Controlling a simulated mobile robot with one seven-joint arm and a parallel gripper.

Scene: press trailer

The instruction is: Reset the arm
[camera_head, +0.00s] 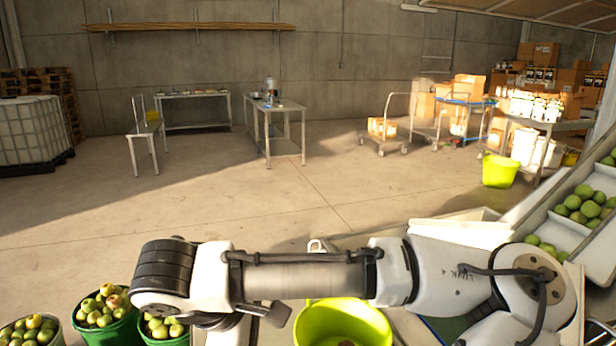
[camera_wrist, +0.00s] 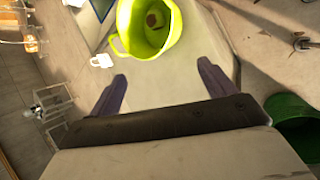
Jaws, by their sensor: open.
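My arm (camera_head: 300,278) stretches across the lower part of the head view, from the right edge towards the left, with its dark wrist end above the apple buckets. My gripper (camera_wrist: 162,88) shows in the wrist view with its two dark fingers wide apart and nothing between them. A yellow-green bucket (camera_wrist: 128,22) lies beyond the fingertips, with one roundish thing inside. In the head view my arm partly covers this bucket (camera_head: 343,326). The gripper's fingers cannot be made out clearly in the head view.
Green buckets of apples (camera_head: 108,330) stand at the lower left, close under my wrist. A white mug (camera_wrist: 101,61) is beside the yellow-green bucket. A sloped chute with green apples (camera_head: 548,222) is at the right. The concrete floor (camera_head: 200,205) ahead is clear.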

